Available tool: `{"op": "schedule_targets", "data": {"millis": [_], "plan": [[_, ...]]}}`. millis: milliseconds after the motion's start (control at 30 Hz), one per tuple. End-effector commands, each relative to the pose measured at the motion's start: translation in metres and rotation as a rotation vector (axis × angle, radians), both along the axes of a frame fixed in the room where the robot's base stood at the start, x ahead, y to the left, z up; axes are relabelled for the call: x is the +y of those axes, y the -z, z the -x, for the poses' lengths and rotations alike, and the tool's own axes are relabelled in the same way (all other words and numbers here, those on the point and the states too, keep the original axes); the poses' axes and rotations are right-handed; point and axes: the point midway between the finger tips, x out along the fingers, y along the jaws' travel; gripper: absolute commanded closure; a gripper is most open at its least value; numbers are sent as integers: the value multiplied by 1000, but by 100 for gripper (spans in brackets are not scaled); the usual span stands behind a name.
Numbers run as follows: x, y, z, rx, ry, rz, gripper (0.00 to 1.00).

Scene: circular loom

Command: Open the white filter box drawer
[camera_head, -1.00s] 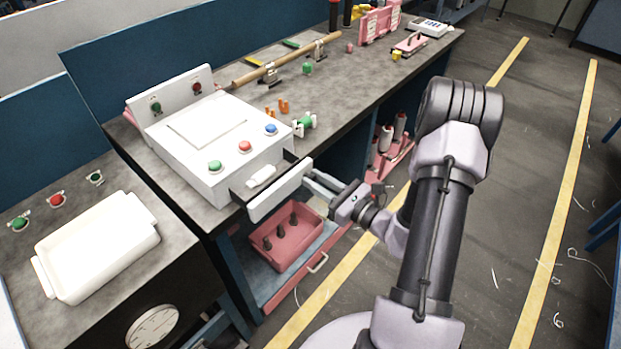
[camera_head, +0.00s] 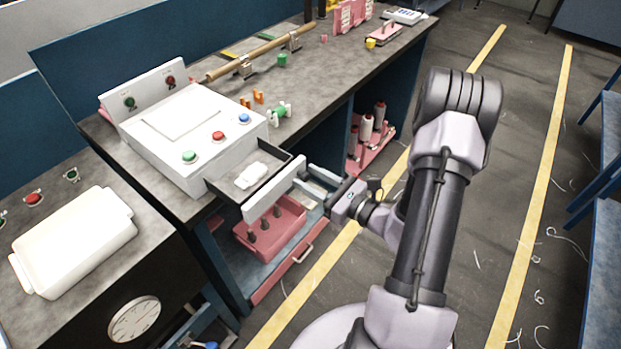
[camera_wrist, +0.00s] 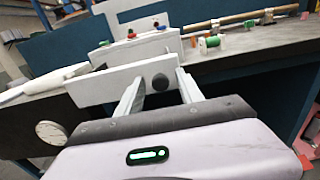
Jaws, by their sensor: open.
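The white filter box (camera_head: 165,150) sits on the grey bench, with green, red and blue buttons on top. Its drawer stands out from the box, and its white front panel (camera_head: 274,189) faces my arm. A white lumpy piece (camera_head: 251,176) lies inside the dark drawer tray. My gripper (camera_head: 309,178) is at the outer side of the drawer front, with its fingers apart. In the wrist view, a dark round knob (camera_wrist: 160,81) on the white drawer front (camera_wrist: 105,87) shows between the two fingers. I cannot tell whether either finger touches the knob.
A pink bin (camera_head: 270,235) with dark pegs stands on the shelf below the drawer. A white tray (camera_head: 75,240) lies on the left bench. Open floor with yellow lines lies to the right.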

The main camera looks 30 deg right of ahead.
Motion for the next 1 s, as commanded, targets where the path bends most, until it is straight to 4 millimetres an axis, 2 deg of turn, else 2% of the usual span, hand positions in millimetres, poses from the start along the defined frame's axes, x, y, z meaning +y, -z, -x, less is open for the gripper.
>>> {"op": "schedule_targets", "data": {"millis": [133, 233, 500, 700, 833, 1000], "plan": [[-2, 0, 5, 1, 1, -1, 56], [-10, -1, 23, 2, 6, -2, 56], [-40, -4, 106, 0, 9, -2, 56], [-55, -2, 150, -1, 5, 0, 56], [-59, -1, 162, 0, 0, 0, 56], [-59, 0, 164, 0, -1, 0, 56]]}}
